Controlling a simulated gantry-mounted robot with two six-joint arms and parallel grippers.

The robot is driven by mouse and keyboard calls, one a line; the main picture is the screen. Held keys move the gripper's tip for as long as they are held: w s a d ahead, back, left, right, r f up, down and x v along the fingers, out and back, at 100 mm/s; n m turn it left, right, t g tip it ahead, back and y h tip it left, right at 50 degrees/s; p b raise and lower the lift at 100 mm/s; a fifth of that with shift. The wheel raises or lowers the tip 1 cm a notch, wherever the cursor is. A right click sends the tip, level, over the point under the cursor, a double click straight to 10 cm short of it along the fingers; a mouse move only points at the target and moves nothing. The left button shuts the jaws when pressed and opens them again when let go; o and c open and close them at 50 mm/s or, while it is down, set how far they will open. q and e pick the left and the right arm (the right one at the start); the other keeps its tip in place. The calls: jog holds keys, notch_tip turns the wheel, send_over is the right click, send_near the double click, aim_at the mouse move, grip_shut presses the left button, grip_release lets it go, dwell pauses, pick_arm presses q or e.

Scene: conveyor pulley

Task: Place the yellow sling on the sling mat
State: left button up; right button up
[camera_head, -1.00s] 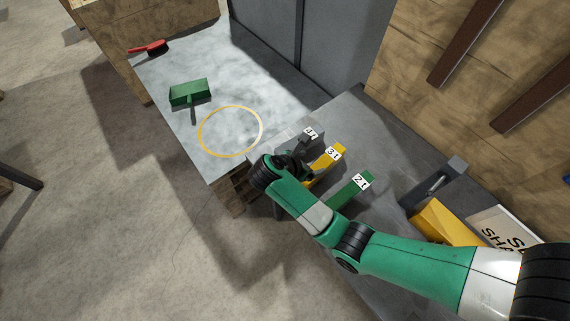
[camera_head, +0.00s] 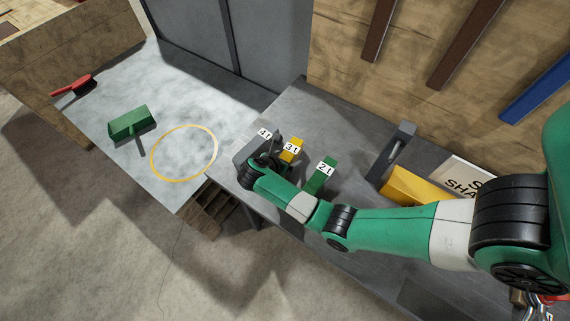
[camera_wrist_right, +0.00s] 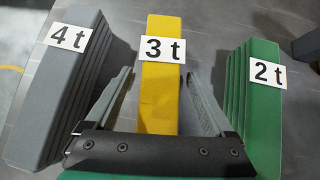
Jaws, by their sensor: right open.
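The yellow sling (camera_head: 291,150) is a folded strip with a white 3t tag. It lies between the grey 4t sling (camera_head: 247,146) and the green 2t sling (camera_head: 322,175) on the dark bench. In the right wrist view the yellow sling (camera_wrist_right: 160,95) lies between the spread fingers of my right gripper (camera_wrist_right: 159,77); I cannot tell how high the fingers are above it. In the head view my right gripper (camera_head: 270,160) is at the slings, partly covering the yellow one. It is open and empty. I cannot clearly identify the sling mat. My left gripper is not in view.
A yellow ring (camera_head: 153,165) marks open room on the grey table. A yellow block (camera_head: 415,187) and a white lettered sign (camera_head: 462,175) are right of the slings.

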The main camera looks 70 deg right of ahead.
jog(key=shift+x, duration=1.05)
grip_shut()
